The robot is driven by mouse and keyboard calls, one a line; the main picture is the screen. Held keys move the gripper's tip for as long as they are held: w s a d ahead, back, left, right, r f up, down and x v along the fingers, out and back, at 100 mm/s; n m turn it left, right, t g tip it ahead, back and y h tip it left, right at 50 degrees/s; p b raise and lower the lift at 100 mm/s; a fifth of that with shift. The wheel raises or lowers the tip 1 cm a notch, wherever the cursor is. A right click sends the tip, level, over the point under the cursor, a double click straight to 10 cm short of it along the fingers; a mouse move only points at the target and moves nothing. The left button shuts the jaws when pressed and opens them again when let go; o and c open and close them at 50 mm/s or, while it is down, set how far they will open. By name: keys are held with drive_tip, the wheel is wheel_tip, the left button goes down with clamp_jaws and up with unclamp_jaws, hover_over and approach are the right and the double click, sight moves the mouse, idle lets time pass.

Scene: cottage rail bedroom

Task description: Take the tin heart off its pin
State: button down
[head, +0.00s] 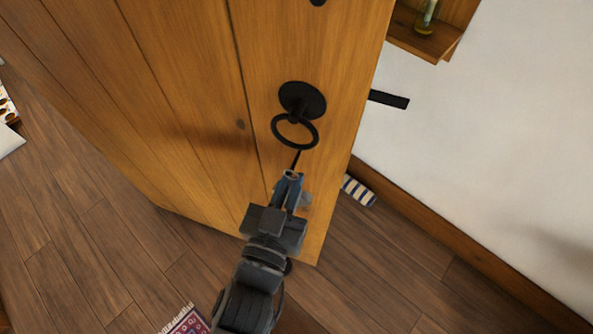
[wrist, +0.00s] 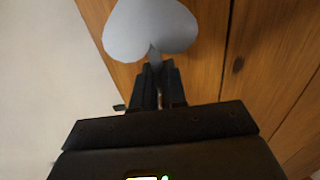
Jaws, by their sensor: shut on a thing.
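The tin heart (wrist: 150,30) is a flat, pale grey plate at the top of the wrist view, in front of the wooden door. My gripper (wrist: 157,75) is shut on its narrow lower end, and the lobes stick out beyond the fingertips. In the head view my gripper (head: 290,178) is close to the door face, just below the ring handle. The heart is hard to make out there. A thin dark rod (head: 296,159) shows between the ring and the fingertips; I cannot tell whether it is the pin or whether the heart still touches it.
The plank door (head: 190,80) carries a black ring handle (head: 296,131) on a round plate. A black latch bar (head: 388,99) juts past its edge. A wooden shelf (head: 425,40) hangs on the white wall. A striped roll (head: 358,190) and a red rug (head: 187,321) lie on the floor.

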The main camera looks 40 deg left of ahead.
drive_tip(key=shift+v, duration=0.95)
drive_tip(key=p+v, duration=0.1)
drive_tip(key=v, duration=0.4)
drive_tip(key=shift+s+d+p, duration=0.15)
drive_tip(key=shift+s+p, duration=0.15)
drive_tip(key=shift+s, duration=0.05)
idle(0.4)
drive_tip(key=shift+d+f, duration=0.1)
idle(0.4)
